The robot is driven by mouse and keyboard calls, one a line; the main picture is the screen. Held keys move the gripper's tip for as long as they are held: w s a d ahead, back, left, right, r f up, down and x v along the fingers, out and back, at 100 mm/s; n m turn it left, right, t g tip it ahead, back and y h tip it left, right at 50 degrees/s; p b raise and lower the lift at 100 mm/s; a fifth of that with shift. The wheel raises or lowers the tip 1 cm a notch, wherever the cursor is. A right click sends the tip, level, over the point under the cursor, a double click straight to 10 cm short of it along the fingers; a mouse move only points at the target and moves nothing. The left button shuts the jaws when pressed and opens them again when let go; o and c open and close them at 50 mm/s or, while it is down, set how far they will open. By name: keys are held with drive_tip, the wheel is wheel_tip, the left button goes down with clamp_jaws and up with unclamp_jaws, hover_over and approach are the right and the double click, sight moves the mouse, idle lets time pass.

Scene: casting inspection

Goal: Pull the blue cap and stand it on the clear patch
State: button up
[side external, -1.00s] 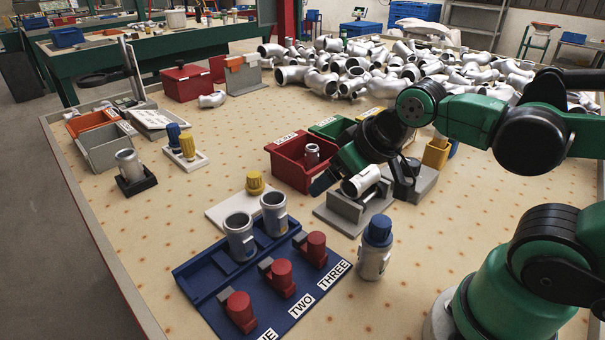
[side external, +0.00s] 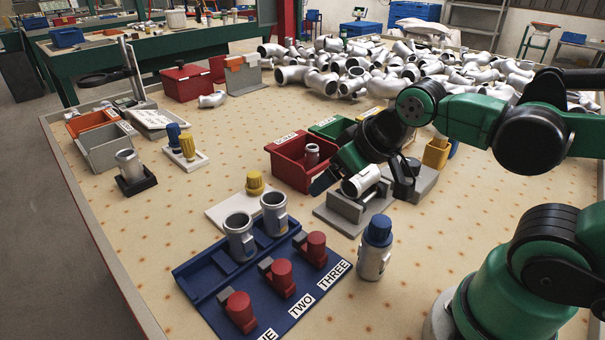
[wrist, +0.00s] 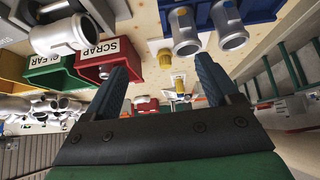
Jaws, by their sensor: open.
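A blue cap (side external: 377,230) sits on top of an upright silver casting (side external: 372,262), which stands on the table to the right of the blue rack. A second, darker blue cap (side external: 173,134) stands beside a yellow cap on a small white base at the left. A white plate (side external: 222,212) behind the rack carries a yellow cap (side external: 255,183) and has bare surface around it. I cannot tell which area is the clear patch. My gripper (wrist: 162,62) is open and empty, above and behind the blue-capped casting in the side view.
The blue rack (side external: 205,282) holds two open castings and several red clamps. A red scrap bin (side external: 290,172), a green bin (side external: 330,127) and a grey cradle with a silver casting (side external: 361,181) stand close to my gripper. Free table lies left of the rack.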

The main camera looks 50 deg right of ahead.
idle(0.4)
drive_tip(key=shift+c, duration=0.5)
drive_tip(key=n+g, duration=0.7)
drive_tip(key=n, duration=0.2)
hover_over(381, 221)
drive_tip(key=shift+w+r, duration=0.15)
drive_tip(key=shift+r, duration=0.1)
drive_tip(key=shift+f, duration=2.75)
clamp_jaws()
